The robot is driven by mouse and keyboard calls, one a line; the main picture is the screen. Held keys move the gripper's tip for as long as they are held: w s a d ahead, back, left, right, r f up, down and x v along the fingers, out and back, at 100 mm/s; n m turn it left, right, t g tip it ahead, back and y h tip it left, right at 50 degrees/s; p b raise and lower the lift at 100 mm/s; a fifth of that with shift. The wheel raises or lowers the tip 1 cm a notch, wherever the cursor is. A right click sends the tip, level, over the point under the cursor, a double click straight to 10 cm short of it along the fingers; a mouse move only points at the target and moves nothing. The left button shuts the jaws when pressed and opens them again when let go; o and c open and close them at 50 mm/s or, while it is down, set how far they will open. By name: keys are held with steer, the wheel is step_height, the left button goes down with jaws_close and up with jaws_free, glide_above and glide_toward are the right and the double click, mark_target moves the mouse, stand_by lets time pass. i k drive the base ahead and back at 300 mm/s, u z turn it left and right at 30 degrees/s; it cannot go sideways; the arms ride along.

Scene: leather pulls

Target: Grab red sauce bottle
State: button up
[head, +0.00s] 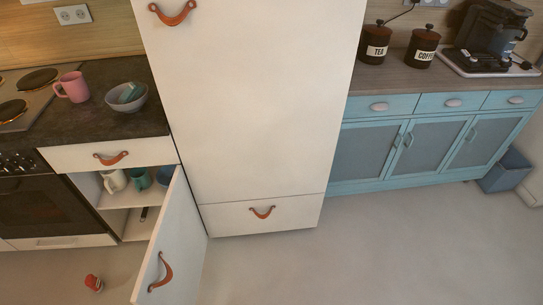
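A small red object with a pale patch (93,283), which looks like the red sauce bottle, is on the floor at the lower left in the head view. It sits to the left of the open white cabinet door (180,245) and in front of the cabinet. It is too small to tell whether it stands or lies. My gripper is not in view.
The open door juts out over the floor. The cabinet holds mugs (114,180). A dark oven (38,208) stands left, a tall white fridge cabinet (255,100) in the middle, blue cupboards (372,150) right. The floor (370,250) at front right is clear.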

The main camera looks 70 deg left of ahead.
mark_target(89, 281)
steer(key=u, duration=0.65)
steer(key=k, duration=0.1)
steer(key=u, duration=2.85)
steer(key=i, duration=0.95)
steer(key=u, duration=1.25)
